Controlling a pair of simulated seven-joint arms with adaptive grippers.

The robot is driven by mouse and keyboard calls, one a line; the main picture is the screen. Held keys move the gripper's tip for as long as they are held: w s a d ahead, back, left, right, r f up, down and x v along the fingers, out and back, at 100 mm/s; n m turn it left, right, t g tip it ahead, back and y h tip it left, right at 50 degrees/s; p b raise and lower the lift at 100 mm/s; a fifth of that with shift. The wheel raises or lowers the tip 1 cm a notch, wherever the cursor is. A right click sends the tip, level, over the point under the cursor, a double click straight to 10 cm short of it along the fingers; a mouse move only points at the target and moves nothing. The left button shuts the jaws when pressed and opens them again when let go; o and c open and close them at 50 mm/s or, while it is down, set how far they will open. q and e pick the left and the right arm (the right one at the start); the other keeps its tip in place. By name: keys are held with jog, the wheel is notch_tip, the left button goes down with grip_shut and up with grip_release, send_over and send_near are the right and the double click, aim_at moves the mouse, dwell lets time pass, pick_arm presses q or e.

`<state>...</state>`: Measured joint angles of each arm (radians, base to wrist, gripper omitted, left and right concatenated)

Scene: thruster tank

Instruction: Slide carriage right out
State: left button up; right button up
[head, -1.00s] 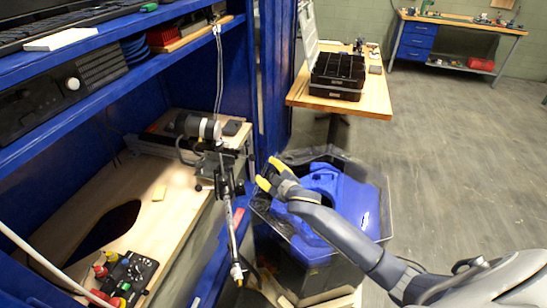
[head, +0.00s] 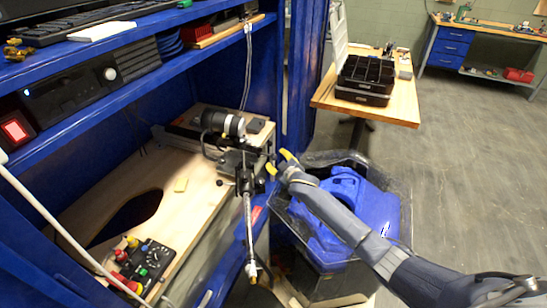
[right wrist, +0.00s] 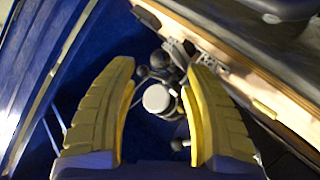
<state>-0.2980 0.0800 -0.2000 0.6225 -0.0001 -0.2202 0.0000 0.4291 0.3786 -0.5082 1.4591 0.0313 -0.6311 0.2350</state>
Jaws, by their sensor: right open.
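The carriage (head: 240,163) is a dark bracket assembly on a rail at the open edge of the wooden shelf. A black and silver cylinder (head: 222,122) lies just behind it, and a thin silver rod (head: 249,225) hangs down from it. My right gripper (head: 279,161) is open, its yellow fingertips just right of the carriage. In the right wrist view, a round grey knob (right wrist: 158,99) and dark clamp parts show between the spread fingers (right wrist: 162,70). I cannot tell whether the fingers touch them. My left gripper is out of view.
A blue cabinet frame (head: 300,80) stands behind the carriage. A clear bin with a blue container (head: 350,200) sits under my right arm. A control box with coloured buttons (head: 140,268) is at the shelf's front. A table with a black organizer (head: 365,78) stands behind.

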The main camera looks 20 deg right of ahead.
aim_at(275, 158)
jog(key=shift+x, duration=2.65)
jog(key=shift+c, duration=0.5)
grip_shut()
